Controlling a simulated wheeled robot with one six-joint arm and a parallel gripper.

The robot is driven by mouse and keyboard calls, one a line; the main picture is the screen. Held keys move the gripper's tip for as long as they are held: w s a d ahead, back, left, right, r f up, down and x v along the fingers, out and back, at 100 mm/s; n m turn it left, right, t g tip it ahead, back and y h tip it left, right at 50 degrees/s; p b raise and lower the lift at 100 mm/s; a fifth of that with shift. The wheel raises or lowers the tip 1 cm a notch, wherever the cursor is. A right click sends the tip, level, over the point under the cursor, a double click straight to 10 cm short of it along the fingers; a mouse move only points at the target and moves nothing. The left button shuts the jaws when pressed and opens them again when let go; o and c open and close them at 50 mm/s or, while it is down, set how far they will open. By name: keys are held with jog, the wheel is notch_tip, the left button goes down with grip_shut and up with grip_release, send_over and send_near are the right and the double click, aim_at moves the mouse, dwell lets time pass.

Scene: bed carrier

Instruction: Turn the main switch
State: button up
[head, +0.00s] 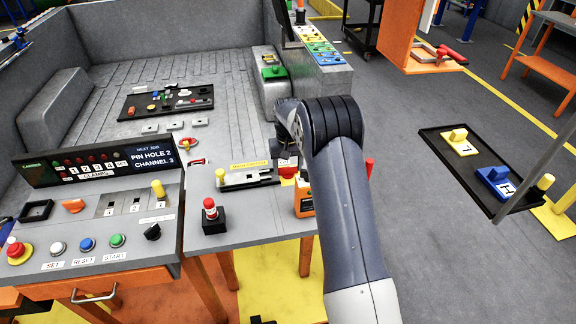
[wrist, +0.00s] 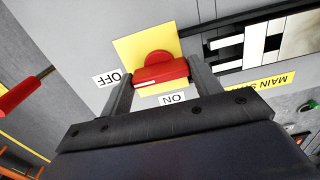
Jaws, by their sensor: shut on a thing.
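The main switch is a red rotary knob (wrist: 160,72) on a yellow plate (wrist: 132,48) in the wrist view. An OFF label (wrist: 113,78) and an ON label (wrist: 172,99) sit beside the plate. My gripper (wrist: 160,80) is shut on the red knob, with one finger at each end of its bar. The bar lies roughly across the wrist picture. In the head view, the knob (head: 288,171) is mostly hidden behind my arm, and my gripper (head: 287,160) is largely hidden too.
A slotted fixture with a yellow knob (head: 221,174) is left of the switch. A red-topped black post (head: 210,212) and an orange box (head: 304,202) stand nearby. A red handle (wrist: 22,95) shows at the wrist view's left. The control panel (head: 90,235) is farther left.

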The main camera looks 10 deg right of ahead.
jog(key=m+b, duration=0.1)
jog(key=m, duration=0.3)
jog(key=shift+m, duration=0.4)
jog(key=m+b, duration=0.1)
jog(key=m, duration=0.3)
jog(key=shift+m, duration=0.3)
jog(key=m, duration=0.4)
jog(key=shift+m, duration=2.2)
jog(key=shift+r, duration=0.1)
jog(key=o, duration=1)
